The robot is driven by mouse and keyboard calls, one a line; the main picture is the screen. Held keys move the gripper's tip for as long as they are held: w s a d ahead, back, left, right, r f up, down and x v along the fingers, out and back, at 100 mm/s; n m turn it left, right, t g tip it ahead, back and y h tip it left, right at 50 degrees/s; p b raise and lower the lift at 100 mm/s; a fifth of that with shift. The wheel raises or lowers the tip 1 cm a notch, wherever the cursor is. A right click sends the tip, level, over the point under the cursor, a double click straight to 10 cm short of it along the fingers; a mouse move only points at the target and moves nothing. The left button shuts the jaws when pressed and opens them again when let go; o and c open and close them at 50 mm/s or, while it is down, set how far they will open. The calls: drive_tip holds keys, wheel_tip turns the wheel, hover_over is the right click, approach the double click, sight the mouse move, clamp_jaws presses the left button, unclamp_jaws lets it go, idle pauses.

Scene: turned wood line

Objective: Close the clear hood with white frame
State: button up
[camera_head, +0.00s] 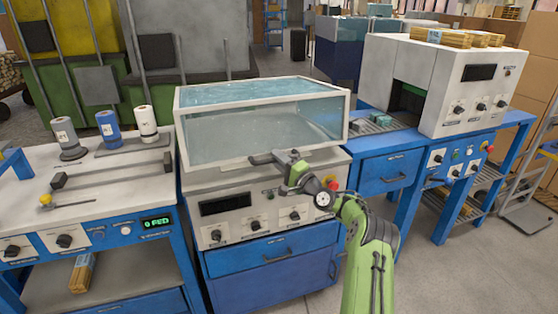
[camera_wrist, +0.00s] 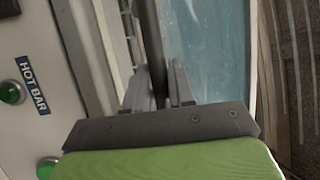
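The clear hood with a white frame (camera_head: 262,93) sits on top of the middle blue-and-white machine. Its clear panel and pale frame also fill the middle of the wrist view (camera_wrist: 208,45). A dark bar handle (camera_head: 262,159) runs along the hood's lower front. I cannot tell whether the hood's lower edge rests fully on the machine. My gripper (camera_head: 284,162) is at the handle, in front of the hood. In the wrist view the dark bar (camera_wrist: 153,45) passes between my two fingers, which appear closed around it. The fingertips are partly hidden by the bar.
The machine's front panel (camera_head: 250,208) has knobs, a display and a red button close to my wrist. A bench with spools (camera_head: 108,125) stands left. A white box-shaped machine (camera_head: 440,80) stands right. A "HOT BAR" label (camera_wrist: 33,85) shows beside green buttons.

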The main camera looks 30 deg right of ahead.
drive_tip(key=o, duration=0.3)
drive_tip(key=shift+w+f, duration=0.1)
drive_tip(key=shift+w, duration=0.05)
drive_tip(key=shift+o, duration=0.2)
drive_tip(key=p+v, duration=0.2)
drive_tip(key=v, duration=1.3)
drive_tip(key=shift+s, duration=0.45)
